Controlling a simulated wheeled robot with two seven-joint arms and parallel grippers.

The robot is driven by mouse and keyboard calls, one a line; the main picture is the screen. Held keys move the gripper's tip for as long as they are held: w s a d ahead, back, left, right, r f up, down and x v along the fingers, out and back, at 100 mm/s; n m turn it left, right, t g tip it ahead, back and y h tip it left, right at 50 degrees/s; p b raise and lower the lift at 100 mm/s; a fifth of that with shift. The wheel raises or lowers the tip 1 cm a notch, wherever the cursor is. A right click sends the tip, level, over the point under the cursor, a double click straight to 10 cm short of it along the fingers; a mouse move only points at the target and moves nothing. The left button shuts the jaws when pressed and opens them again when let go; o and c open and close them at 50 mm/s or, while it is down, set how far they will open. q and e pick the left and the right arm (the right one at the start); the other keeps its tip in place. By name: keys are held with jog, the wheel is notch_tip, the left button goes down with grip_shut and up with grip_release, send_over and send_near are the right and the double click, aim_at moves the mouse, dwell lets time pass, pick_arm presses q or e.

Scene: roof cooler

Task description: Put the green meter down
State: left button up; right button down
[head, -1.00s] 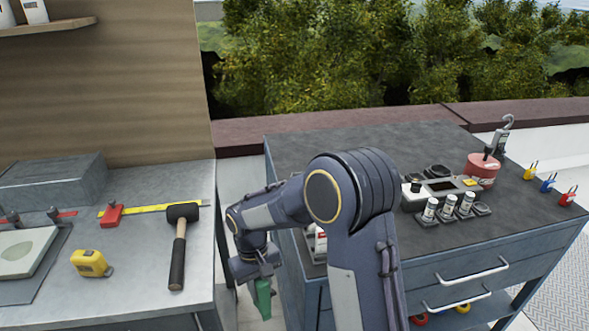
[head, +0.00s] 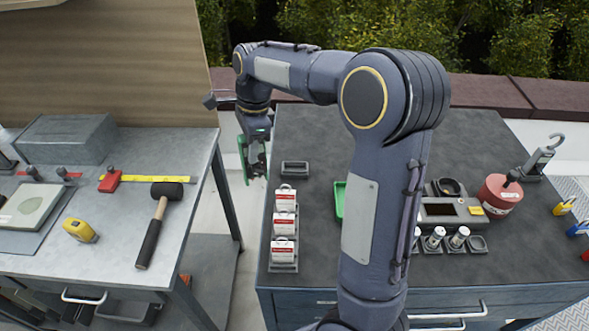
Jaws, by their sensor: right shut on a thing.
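My right gripper (head: 257,167) hangs over the gap between the left workbench and the dark-topped cabinet, near the cabinet's left edge. It is shut on the green meter (head: 242,158), a narrow green strip of which shows beside the fingers. The gripper hides the rest of the meter. My left gripper is out of view.
The dark cabinet top (head: 310,130) holds a small empty grey tray (head: 295,168), several red-and-white boxes (head: 284,222), a green tray-like thing (head: 339,198) partly behind my arm, and a red round container (head: 499,194). The workbench (head: 115,230) carries a hammer (head: 153,230) and a yellow tape measure (head: 80,230).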

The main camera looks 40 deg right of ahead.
jog(key=r+m, duration=0.1)
jog(key=d+r+m, duration=0.1)
jog(key=m, duration=0.1)
jog(key=d+r+m, duration=0.1)
jog(key=shift+s+r+t, duration=0.1)
jog(key=shift+r+t, duration=0.2)
jog(key=shift+d+m, duration=0.35)
jog(key=shift+m, duration=0.05)
jog(key=w+d+f+p, duration=0.3)
jog(key=d+f, duration=0.9)
jog(key=d, duration=0.1)
jog(key=shift+w+f+p, duration=0.4)
jog(key=shift+f, duration=0.3)
jog(key=c, duration=1.2)
grip_release()
jog(key=shift+o, duration=0.2)
